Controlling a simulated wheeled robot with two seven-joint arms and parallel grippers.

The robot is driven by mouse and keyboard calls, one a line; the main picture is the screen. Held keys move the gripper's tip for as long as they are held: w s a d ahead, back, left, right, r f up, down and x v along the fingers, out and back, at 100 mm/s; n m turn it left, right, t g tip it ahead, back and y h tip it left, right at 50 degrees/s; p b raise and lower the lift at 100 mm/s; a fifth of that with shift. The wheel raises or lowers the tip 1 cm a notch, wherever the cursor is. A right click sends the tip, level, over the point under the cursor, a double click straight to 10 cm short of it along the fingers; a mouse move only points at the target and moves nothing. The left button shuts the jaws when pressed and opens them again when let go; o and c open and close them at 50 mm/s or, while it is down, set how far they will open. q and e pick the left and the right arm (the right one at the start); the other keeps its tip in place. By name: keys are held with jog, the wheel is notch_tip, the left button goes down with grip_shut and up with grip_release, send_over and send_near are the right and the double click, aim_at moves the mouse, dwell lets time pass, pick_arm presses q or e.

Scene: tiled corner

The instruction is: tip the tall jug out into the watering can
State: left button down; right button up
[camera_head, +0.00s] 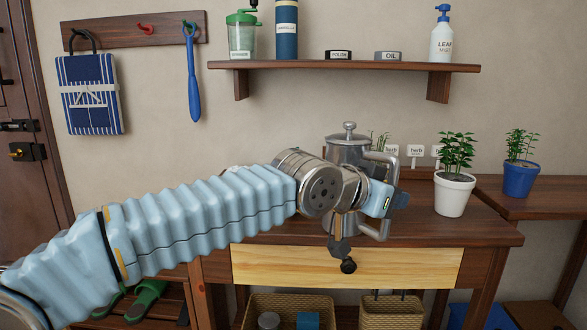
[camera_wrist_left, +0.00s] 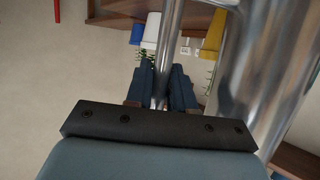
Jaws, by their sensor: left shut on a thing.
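The tall jug (camera_head: 348,152) is shiny metal with a knobbed lid and a long handle on its right side. My left gripper (camera_head: 391,201) is shut on the jug's handle (camera_head: 391,170). In the left wrist view the gripper's dark fingers (camera_wrist_left: 162,90) close around the metal handle bar (camera_wrist_left: 168,50), with the jug's body (camera_wrist_left: 265,70) beside it. I cannot make out a watering can; my arm hides part of the table. My right gripper is not in view.
A white potted plant (camera_head: 455,192) stands right of the jug, with a blue potted plant (camera_head: 520,177) on a side table farther right. Small herb signs (camera_head: 415,151) stand behind. A shelf (camera_head: 340,66) with bottles hangs above. The drawer (camera_head: 420,267) is below the tabletop.

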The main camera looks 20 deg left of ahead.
pick_arm(q)
jog(key=shift+r, duration=0.1)
notch_tip(320, 180, up, 6)
jog(key=s+d+p, duration=0.1)
jog(key=d+p, duration=0.1)
jog(key=p, duration=0.2)
jog(key=shift+s+d, duration=0.3)
